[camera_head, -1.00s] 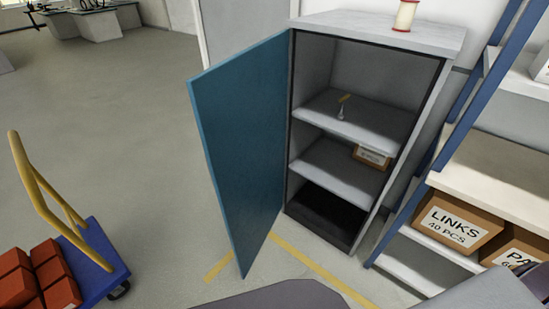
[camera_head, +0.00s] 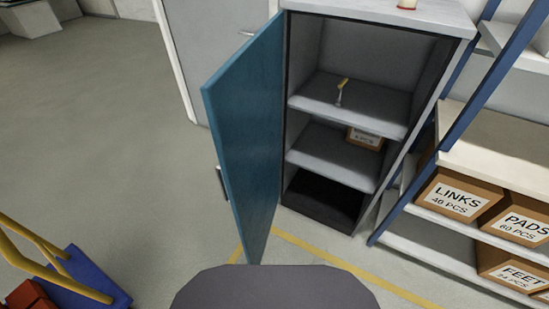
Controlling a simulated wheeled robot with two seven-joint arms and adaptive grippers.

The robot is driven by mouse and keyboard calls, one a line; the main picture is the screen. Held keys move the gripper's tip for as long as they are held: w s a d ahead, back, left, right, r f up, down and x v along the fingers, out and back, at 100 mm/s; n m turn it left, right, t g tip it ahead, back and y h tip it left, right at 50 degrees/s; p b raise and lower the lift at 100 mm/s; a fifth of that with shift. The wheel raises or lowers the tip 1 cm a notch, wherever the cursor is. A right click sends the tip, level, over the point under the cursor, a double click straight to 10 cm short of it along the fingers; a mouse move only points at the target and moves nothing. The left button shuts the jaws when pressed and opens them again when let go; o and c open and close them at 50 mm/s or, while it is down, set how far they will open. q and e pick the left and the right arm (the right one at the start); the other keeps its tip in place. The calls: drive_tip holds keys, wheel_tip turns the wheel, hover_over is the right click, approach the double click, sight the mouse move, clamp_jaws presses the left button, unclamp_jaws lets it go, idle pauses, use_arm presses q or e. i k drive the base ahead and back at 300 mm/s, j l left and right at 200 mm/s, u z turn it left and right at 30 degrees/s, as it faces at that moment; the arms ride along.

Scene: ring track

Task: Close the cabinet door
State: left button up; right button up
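The grey cabinet (camera_head: 427,120) stands ahead, slightly right of the middle. Its blue door (camera_head: 245,140) is hinged on the cabinet's left side and stands wide open, swung out toward me. A dark handle (camera_head: 221,183) shows at the door's left edge. Inside, a small tool with a yellow handle (camera_head: 342,85) is on the upper shelf and a small labelled box (camera_head: 364,138) is on the shelf below. Neither of my grippers is in view.
A blue-framed shelf rack (camera_head: 470,120) with labelled boxes (camera_head: 458,199) stands close on the right. A blue cart (camera_head: 80,284) with a yellow handle and red bricks is at the lower left. Floor left of the door is clear.

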sight(242, 100)
drive_tip(key=i+j+z, duration=0.1)
drive_tip(key=j+z, duration=0.25)
drive_tip(key=j, duration=0.2)
drive_tip(key=j+z, duration=0.4)
drive_tip(key=j, duration=0.15)
drive_tip(key=j+z, duration=0.2)
drive_tip(key=j, duration=0.6)
